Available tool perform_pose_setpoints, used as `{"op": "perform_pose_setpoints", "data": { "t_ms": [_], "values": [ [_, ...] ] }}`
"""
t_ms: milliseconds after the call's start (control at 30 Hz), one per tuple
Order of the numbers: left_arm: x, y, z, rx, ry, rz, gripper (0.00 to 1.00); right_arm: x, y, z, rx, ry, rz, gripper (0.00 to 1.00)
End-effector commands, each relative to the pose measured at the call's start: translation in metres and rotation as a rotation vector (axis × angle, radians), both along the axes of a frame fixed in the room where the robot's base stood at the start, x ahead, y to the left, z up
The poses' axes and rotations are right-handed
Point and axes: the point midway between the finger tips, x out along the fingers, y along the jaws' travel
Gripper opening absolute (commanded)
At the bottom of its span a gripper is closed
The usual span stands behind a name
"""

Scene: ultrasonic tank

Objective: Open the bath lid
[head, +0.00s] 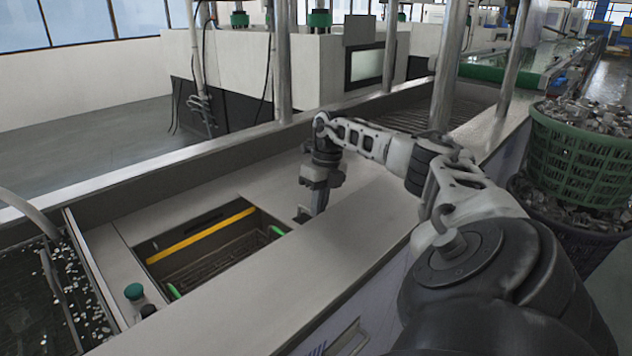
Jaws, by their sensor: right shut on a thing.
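The bath (262,222) is a rectangular opening in the grey machine top, left of centre. A wire basket (225,258) with green handles shows inside it, below a yellow bar (200,236). The bath lid (281,197) looks like the flat grey panel at the right of the opening; its outline is hard to make out. My right gripper (305,214) points down at the right edge of the opening, shut on what looks like the lid's handle, mostly hidden by the fingers. The opening beside it is uncovered. My left gripper is out of view.
A green button (134,291) stands at the front left of the bath. A tank with small pale pieces (70,285) lies further left. Metal posts (449,65) rise behind my right arm. A green basket of parts (580,155) stands at the right.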

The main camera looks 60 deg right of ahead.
Motion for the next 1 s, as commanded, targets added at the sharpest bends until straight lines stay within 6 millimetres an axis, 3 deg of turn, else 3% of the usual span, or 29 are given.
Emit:
{"op": "perform_pose_setpoints", "data": {
  "t_ms": [33, 100, 367, 533, 1000],
  "values": [
    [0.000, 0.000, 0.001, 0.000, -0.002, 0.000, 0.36, 0.001, 0.000, 0.001, 0.000, -0.006, -0.001, 0.15],
    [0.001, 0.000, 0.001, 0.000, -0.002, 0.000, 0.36, 0.001, 0.000, 0.001, 0.000, -0.005, -0.001, 0.32],
    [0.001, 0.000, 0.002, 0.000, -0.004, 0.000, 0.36, 0.001, 0.000, 0.001, 0.001, -0.002, 0.000, 0.32],
    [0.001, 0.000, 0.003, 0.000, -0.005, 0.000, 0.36, 0.001, -0.002, 0.013, -0.001, -0.004, -0.001, 0.32],
    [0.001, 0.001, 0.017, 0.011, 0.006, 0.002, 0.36, -0.004, -0.022, 0.121, 0.002, -0.009, -0.003, 0.32]
  ]
}}
